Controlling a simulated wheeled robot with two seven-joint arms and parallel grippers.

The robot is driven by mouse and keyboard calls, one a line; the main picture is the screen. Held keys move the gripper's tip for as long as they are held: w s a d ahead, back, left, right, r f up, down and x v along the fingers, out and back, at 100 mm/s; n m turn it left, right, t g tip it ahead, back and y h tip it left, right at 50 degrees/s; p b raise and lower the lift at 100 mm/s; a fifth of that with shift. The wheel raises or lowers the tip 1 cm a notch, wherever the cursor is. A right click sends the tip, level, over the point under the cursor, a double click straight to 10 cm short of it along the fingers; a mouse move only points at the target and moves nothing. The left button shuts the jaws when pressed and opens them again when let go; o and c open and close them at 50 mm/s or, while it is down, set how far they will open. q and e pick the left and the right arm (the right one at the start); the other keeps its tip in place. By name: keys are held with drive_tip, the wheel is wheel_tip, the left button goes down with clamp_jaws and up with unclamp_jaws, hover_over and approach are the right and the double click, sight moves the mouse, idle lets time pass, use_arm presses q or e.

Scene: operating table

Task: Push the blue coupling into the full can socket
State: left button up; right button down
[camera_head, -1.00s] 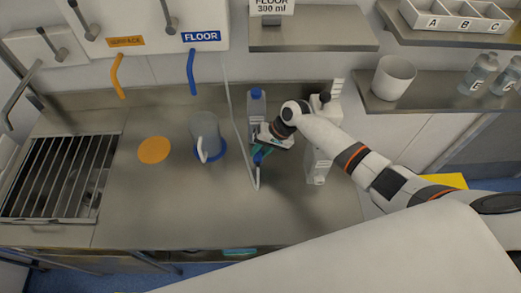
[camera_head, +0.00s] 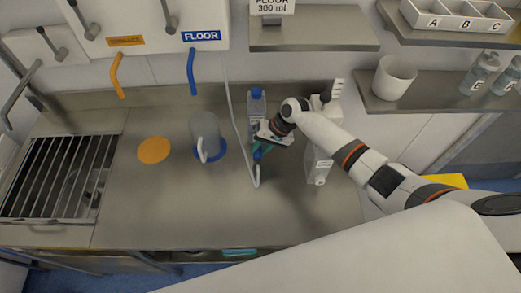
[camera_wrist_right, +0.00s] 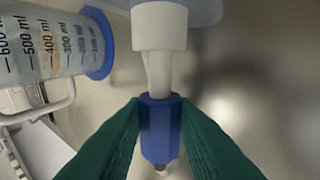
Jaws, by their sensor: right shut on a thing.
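My right gripper (camera_head: 261,149) has green fingers and is shut on the blue coupling (camera_wrist_right: 160,128), which sits between the fingertips in the right wrist view. A white tube piece (camera_wrist_right: 158,72) meets the coupling's upper end in that picture, and a small metal tip shows below it. A white cylindrical fitting (camera_wrist_right: 159,25) on a pale bluish body shows above. Whether it touches the tube piece is unclear. In the head view a blue-capped can (camera_head: 257,103) stands just behind the gripper. A white can (camera_head: 319,166) stands to the right, partly hidden by my arm. My left gripper is not in view.
A graduated jug (camera_head: 205,130) with a blue base stands left of the gripper. A thin white hose (camera_head: 239,135) hangs down beside it. An orange disc (camera_head: 154,150) and grated sink (camera_head: 58,178) lie further left. The front counter is clear.

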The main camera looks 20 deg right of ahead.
drive_tip(key=shift+w+d+b, duration=0.2)
drive_tip(key=shift+w+b, duration=0.25)
drive_tip(key=shift+w, duration=0.25)
drive_tip(key=c, duration=1.1)
unclamp_jaws()
drive_tip(key=b+v, duration=0.3)
drive_tip(key=v, duration=0.9)
drive_tip(key=shift+s, duration=0.1)
